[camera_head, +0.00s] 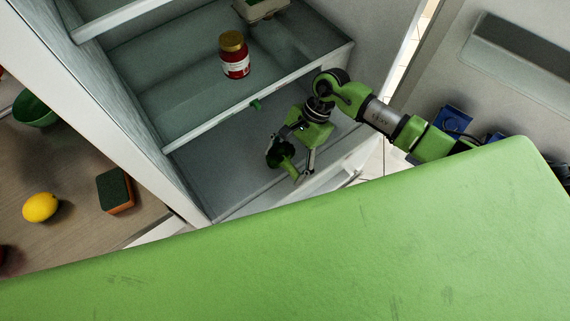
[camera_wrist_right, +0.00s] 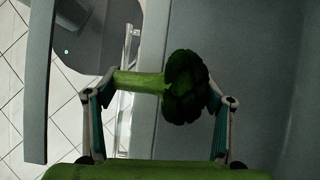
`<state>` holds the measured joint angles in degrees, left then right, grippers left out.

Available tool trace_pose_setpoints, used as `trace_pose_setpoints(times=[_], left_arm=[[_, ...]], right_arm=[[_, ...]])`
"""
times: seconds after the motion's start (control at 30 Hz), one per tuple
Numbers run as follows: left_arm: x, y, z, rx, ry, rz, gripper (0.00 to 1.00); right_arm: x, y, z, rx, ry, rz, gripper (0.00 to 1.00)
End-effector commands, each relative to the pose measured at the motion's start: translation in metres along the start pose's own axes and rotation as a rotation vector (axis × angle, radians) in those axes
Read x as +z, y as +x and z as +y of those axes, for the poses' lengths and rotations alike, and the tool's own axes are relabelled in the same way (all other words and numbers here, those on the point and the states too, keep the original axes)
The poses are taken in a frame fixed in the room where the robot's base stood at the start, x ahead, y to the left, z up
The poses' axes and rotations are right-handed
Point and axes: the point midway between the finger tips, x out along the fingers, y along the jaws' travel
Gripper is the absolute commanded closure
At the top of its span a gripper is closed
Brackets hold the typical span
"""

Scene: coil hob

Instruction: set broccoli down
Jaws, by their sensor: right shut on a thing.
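The broccoli (camera_wrist_right: 186,87) has a dark green head and a light green stem. In the right wrist view it lies crosswise between the two fingers of my right gripper (camera_wrist_right: 158,100), stem to the left and head to the right. In the head view my right gripper (camera_head: 292,158) is inside the lower part of the open fridge, with the broccoli (camera_head: 284,161) at its fingers. The gripper is shut on the broccoli. Whether the broccoli touches the fridge floor (camera_head: 215,180) cannot be told. My left gripper is not in view.
A jar with a gold lid (camera_head: 234,55) stands on the glass shelf (camera_head: 180,95) above. A carton (camera_head: 262,8) sits farther back. On the counter at left are a lemon (camera_head: 40,207), a sponge (camera_head: 115,191) and a green bowl (camera_head: 35,109). Fridge walls flank my right gripper.

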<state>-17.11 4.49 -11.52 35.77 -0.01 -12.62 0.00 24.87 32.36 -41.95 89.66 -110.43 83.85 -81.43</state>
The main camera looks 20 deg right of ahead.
Motion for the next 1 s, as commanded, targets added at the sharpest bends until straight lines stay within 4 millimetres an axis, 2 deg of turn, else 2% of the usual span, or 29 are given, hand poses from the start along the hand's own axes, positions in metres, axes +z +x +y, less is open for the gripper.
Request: trace_pose_setpoints(times=[0.2,0.6,0.63,0.7,1.0], left_arm=[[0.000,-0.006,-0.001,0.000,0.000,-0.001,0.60],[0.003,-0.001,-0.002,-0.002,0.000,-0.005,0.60],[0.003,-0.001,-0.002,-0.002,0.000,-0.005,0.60],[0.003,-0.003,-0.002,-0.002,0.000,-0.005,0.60],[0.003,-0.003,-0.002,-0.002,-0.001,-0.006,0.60]], right_arm=[[-0.013,0.026,0.001,0.003,0.002,-0.003,0.48],[-0.018,0.032,0.001,0.001,0.000,0.000,0.48],[-0.018,0.031,0.001,0.001,0.000,0.000,0.23],[-0.017,0.030,0.001,0.001,0.000,0.000,0.09],[-0.017,0.030,0.001,0.002,0.000,0.000,0.09]])
